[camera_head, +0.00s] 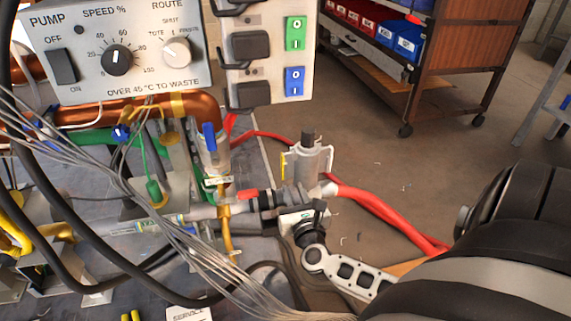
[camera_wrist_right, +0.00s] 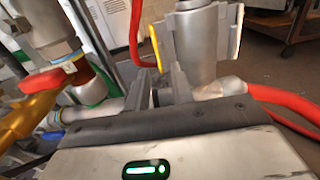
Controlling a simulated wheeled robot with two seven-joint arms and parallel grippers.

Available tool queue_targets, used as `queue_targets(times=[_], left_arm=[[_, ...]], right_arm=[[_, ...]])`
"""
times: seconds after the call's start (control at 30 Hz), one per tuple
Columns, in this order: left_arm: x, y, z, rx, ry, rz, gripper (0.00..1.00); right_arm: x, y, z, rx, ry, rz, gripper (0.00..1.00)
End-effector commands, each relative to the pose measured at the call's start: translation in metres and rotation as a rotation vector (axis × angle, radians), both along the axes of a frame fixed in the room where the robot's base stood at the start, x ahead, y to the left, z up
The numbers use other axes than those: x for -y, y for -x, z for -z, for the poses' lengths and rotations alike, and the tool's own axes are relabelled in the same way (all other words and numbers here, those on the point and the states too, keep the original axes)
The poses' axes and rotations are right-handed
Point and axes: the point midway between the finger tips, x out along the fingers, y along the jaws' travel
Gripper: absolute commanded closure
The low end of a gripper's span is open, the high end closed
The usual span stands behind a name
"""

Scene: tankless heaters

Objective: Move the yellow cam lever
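The yellow cam lever (camera_head: 284,164) is a thin upright strip on the left side of a grey cylindrical coupling (camera_head: 308,163). In the right wrist view the lever (camera_wrist_right: 154,46) hangs along the left of the coupling (camera_wrist_right: 196,45), its lower end just beyond my fingertips. My right gripper (camera_head: 291,191) is below the coupling in the head view. In the wrist view the right gripper's (camera_wrist_right: 160,83) two grey fingers stand apart with a narrow gap and nothing clearly held. Whether a finger touches the lever I cannot tell. My left gripper is not in view.
A red hose (camera_head: 375,203) runs right from the coupling. A blue-handled valve (camera_head: 209,137) and copper pipe (camera_head: 190,106) stand to the left, with loose grey wires (camera_head: 120,190) in front. A control panel (camera_head: 115,50) is above left. Open floor (camera_head: 400,135) lies to the right.

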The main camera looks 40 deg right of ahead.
Motion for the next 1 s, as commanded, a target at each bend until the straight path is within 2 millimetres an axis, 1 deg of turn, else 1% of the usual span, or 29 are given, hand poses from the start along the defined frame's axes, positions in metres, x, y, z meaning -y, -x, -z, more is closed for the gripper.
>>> queue_targets(times=[0.03,0.2,0.4,0.6,0.87,0.9,0.93,0.97,1.0], left_arm=[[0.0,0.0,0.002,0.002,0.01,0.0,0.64],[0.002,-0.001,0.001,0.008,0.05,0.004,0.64],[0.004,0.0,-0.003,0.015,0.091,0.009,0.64],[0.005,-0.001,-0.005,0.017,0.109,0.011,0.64],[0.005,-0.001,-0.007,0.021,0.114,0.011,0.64],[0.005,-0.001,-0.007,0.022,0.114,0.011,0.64],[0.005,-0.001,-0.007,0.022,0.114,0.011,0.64],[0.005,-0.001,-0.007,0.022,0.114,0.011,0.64],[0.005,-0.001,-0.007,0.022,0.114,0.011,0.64]], right_arm=[[0.006,-0.011,0.0,0.003,0.005,0.0,0.76],[0.023,-0.042,0.001,0.003,0.004,0.0,0.76],[0.037,-0.068,0.001,0.0,0.004,-0.001,0.76],[0.042,-0.077,0.0,-0.001,0.003,-0.001,0.76],[0.042,-0.077,0.0,-0.001,0.003,-0.002,0.76],[0.042,-0.077,0.0,-0.001,0.003,-0.002,0.88],[0.042,-0.077,0.0,-0.001,0.003,-0.002,0.96],[0.042,-0.077,0.0,-0.001,0.003,-0.002,1.0],[0.042,-0.077,0.0,-0.001,0.003,-0.002,1.0]])
